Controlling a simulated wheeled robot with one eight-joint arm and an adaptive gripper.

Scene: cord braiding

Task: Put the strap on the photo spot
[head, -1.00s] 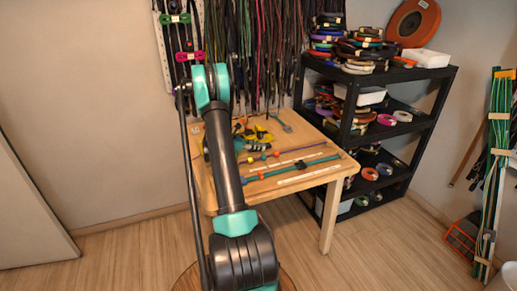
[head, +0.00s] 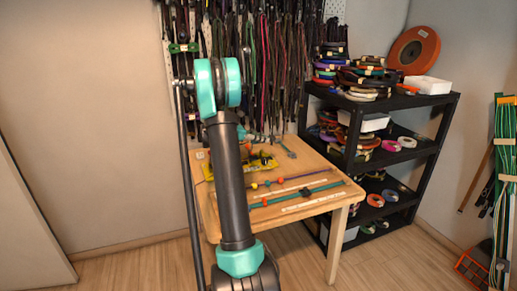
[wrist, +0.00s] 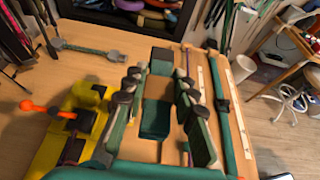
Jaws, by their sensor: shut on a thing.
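My gripper (wrist: 159,85) fills the middle of the wrist view. In the head view my gripper is hidden behind my arm. A long teal strap (head: 322,190) lies flat on the table (head: 221,217) between two pale strips (head: 305,206). I cannot tell which marking is the photo spot.
A yellow holder (wrist: 60,135) with an orange-tipped tool stands left of my gripper. A grey-green buckled piece (wrist: 88,49) lies near the table's back. Hanging cords (head: 270,65) line the wall. A black shelf (head: 430,150) of coils stands right.

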